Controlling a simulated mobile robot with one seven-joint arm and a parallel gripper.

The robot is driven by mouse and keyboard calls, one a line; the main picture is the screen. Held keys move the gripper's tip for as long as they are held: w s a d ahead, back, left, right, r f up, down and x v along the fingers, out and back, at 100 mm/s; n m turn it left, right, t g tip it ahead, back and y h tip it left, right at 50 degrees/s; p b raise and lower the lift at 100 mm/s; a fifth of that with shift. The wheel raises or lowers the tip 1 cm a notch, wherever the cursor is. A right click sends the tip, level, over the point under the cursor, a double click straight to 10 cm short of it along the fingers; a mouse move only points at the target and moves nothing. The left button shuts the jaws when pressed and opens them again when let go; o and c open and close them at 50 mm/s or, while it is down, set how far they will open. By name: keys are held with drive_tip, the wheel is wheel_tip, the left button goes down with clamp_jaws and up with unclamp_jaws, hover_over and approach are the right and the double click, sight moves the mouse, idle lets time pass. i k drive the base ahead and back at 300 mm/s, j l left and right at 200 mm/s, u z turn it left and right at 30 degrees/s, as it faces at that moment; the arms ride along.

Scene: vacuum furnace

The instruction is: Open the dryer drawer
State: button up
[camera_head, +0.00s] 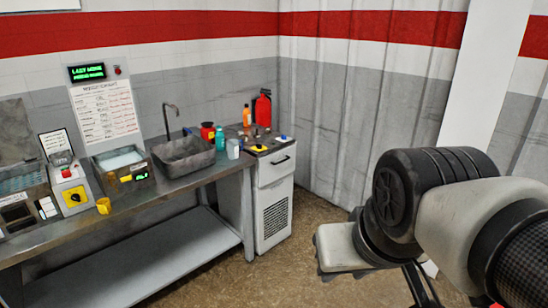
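The white cabinet (262,203) at the right end of the bench appears to be the dryer. Its drawer front (270,172) is at the top, with a dark bar handle (283,160). The drawer looks shut, flush with the cabinet. A dark vent grille (276,216) is below it. My arm fills the lower right of the view, well to the right of the cabinet and apart from it. My gripper cannot be made out clearly at the arm's end, and its fingers are not distinct. Nothing of mine touches the handle.
A metal bench (150,205) with a lower shelf (175,262) runs left from the cabinet. It carries a sink (183,157), bottles and small machines. A red extinguisher (262,108) stands behind the cabinet. The brown floor (300,262) between cabinet and arm is clear.

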sight(272, 167)
drive_tip(key=i+l, duration=0.1)
drive_tip(key=i, duration=0.5)
drive_tip(key=i+l, duration=0.1)
drive_tip(key=i, duration=1.1)
drive_tip(key=i+l+u, duration=0.1)
drive_tip(key=i, duration=0.5)
drive_tip(key=i+l, duration=0.2)
drive_tip(key=i, duration=0.4)
drive_tip(key=i+l, duration=0.15)
drive_tip(key=i, duration=0.45)
